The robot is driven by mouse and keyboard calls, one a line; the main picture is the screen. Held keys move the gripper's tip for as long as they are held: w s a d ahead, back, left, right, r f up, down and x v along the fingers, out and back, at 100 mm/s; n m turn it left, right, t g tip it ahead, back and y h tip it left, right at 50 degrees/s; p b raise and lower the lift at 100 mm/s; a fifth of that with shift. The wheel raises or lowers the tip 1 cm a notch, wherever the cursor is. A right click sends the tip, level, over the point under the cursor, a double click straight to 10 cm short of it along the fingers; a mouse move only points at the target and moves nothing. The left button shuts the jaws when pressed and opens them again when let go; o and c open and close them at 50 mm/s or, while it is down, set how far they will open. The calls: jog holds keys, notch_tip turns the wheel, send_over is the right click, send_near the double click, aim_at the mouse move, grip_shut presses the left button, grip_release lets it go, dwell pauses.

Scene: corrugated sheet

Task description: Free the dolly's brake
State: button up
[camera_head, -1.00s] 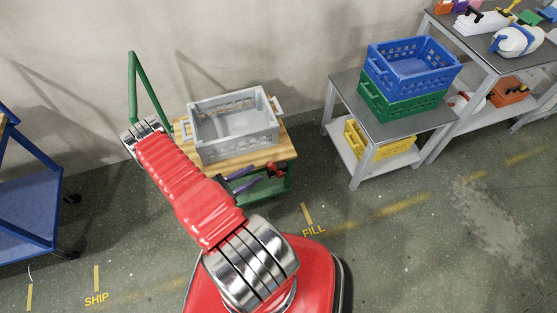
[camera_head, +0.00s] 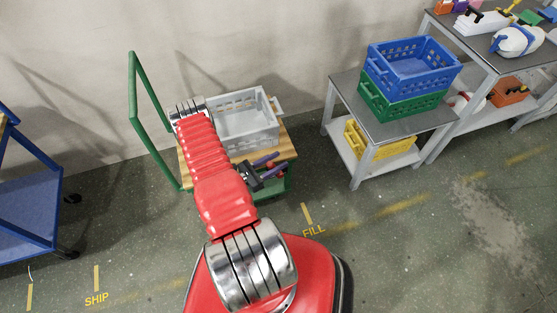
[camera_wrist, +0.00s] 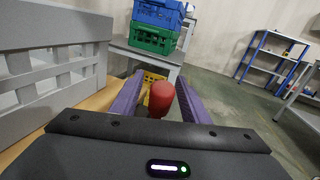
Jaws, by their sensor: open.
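The dolly (camera_head: 188,174) has a wooden deck and a tall green handle, and stands by the wall. A red knob (camera_wrist: 161,98) on a stem, seemingly its brake lever, shows in the wrist view. My gripper (camera_wrist: 158,92) is open, with one purple finger on each side of the knob. I cannot tell whether either finger touches it. In the head view my gripper (camera_head: 268,164) is at the dolly's right front edge and mostly hides the knob. The stem's lower end is hidden behind the gripper body.
A grey crate (camera_head: 262,137) sits on the deck, close to my gripper's left in the wrist view. A grey table (camera_head: 338,88) with blue (camera_head: 412,72) and green crates (camera_head: 396,106) stands to the right. A blue cart (camera_head: 28,205) is at far left. The floor between is clear.

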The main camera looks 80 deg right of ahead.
jog(key=shift+s+d, duration=0.35)
jog(key=shift+c, duration=0.5)
grip_shut()
